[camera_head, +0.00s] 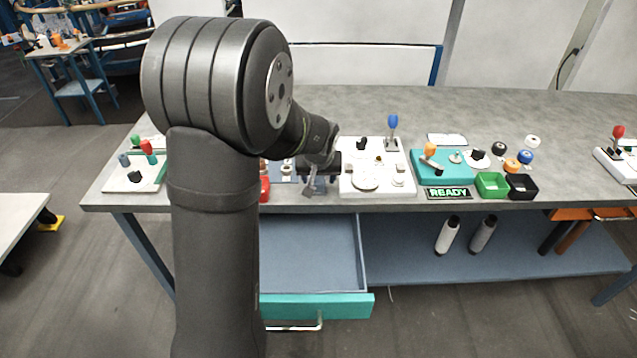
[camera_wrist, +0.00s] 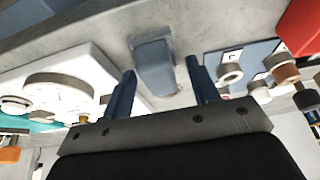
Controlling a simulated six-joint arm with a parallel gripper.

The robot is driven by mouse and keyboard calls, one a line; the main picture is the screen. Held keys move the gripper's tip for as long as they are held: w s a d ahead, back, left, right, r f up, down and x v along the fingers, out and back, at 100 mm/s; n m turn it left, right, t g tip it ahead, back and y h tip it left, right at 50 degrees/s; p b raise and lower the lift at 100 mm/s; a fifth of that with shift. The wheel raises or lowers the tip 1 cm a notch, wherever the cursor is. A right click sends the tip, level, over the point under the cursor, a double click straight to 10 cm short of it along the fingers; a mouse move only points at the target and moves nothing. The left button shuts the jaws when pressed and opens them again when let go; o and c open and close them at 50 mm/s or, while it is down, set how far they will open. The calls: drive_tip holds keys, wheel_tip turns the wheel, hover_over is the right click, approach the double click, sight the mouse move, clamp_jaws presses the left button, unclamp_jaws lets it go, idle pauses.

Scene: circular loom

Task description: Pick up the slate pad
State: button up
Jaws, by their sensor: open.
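The slate pad (camera_wrist: 153,62) is a blue-grey block with rounded edges in the wrist view. It lies on the grey worktop between the white board and the blue-grey panel. My gripper (camera_wrist: 161,68) is open, with one finger to each side of the pad in the picture. No contact shows, and the fingers look empty. In the head view my gripper (camera_head: 318,175) is low over the front of the bench, just left of the white board. There I cannot tell the pad apart from the gripper and arm that cover that spot.
The white board (camera_head: 372,182) with dials and a blue-knobbed lever stands close on the right. A red part (camera_head: 265,188) and small panel fittings are on the left. A teal panel (camera_head: 440,165) stands farther right. An open drawer (camera_head: 312,300) juts out below the bench edge.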

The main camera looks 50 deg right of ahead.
drive_tip(key=c, duration=0.8)
drive_tip(key=shift+c, duration=0.2)
drive_tip(key=shift+r, duration=0.15)
drive_tip(key=shift+r, duration=0.2)
wheel_tip(320, 180, up, 4)
drive_tip(key=shift+f, duration=0.1)
drive_tip(key=s+r, duration=0.6)
drive_tip(key=s, duration=0.5)
drive_tip(key=shift+s+d+r, duration=0.25)
drive_tip(key=shift+s+r, duration=0.05)
drive_tip(key=shift+s, duration=0.05)
